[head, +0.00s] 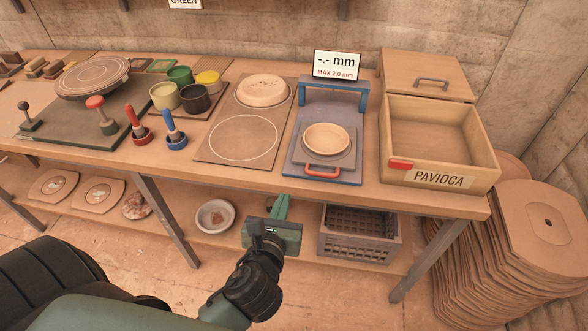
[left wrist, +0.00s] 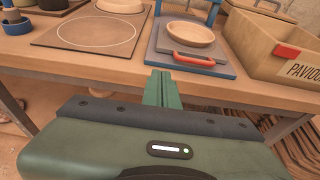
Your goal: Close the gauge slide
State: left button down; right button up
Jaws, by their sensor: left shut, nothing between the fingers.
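The gauge (head: 330,120) stands on the bench with a blue frame, a grey base and a display reading "-.- mm, MAX 2.0 mm". Its slide (head: 313,159) is a grey plate with a red handle (head: 322,172) at the front edge. A round tan dish (head: 326,138) sits on the slide. The slide and red handle (left wrist: 194,59) also show in the left wrist view. My left gripper (head: 281,206) is shut and empty, below and in front of the bench edge, apart from the handle. My right gripper is not in view.
An open wooden box (head: 484,152) labelled PAVIOCA stands right of the gauge. A board (head: 213,152) with a white circle lies to its left. Paint pots and red and blue-handled tools stand further left. A grey crate (head: 327,248) sits on the lower shelf.

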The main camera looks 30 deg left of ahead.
pick_arm(q)
jog(key=x, duration=0.4)
jog(key=r+p+x, duration=0.1)
jog(key=x, duration=0.8)
jog(key=shift+w+a+r, duration=0.1)
jog(key=shift+w+a, duration=0.05)
jog(key=shift+w, duration=0.35)
jog(key=shift+w, duration=0.1)
jog(key=p, duration=0.2)
send_near(303, 126)
jog(key=x, duration=0.9)
jog(key=shift+w+r+b, duration=0.3)
jog(key=shift+r, duration=0.05)
jog(key=shift+w+r, duration=0.1)
jog(key=shift+r, duration=0.1)
jog(key=shift+r, duration=0.15)
